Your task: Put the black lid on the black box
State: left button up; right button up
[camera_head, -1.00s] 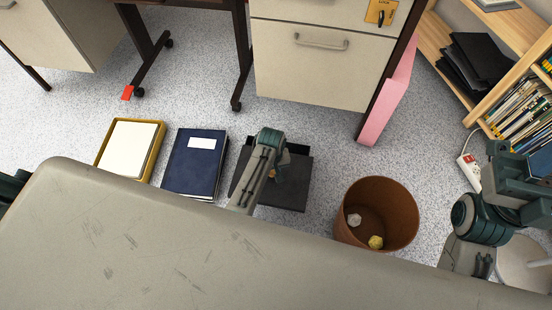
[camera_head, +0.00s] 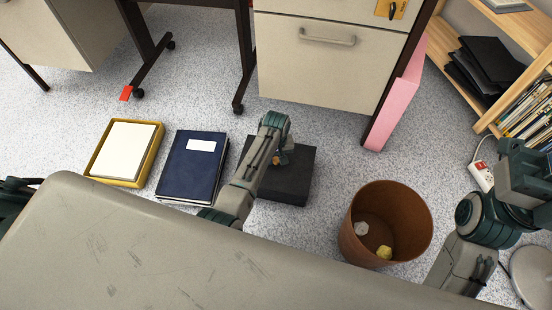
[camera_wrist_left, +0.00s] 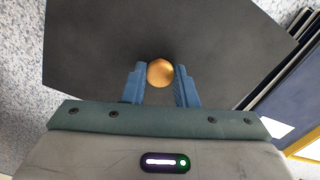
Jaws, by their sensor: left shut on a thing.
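The black lid (camera_head: 299,164) is flat and dark with a round gold knob (camera_wrist_left: 160,73) at its middle. My left gripper (camera_head: 279,158) is shut on the knob, one blue finger on each side of it in the left wrist view. In the head view the lid lies over the black box (camera_head: 282,197), roughly lined up with it. Whether it rests on the box or hovers just above I cannot tell. My left forearm hides the left part of both. My right arm shows at the right edge, but its gripper is not in view.
A dark blue binder (camera_head: 188,172) and a yellow tray with white paper (camera_head: 124,150) lie left of the box. A brown bin (camera_head: 407,210) with crumpled paper stands to its right. A drawer cabinet (camera_head: 320,70) stands behind, with speckled floor between.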

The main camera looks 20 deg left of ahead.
pick_arm(q)
jog(key=shift+f, duration=0.5)
jog(key=o, duration=1)
jog(key=shift+o, duration=0.2)
jog(key=shift+r, duration=0.1)
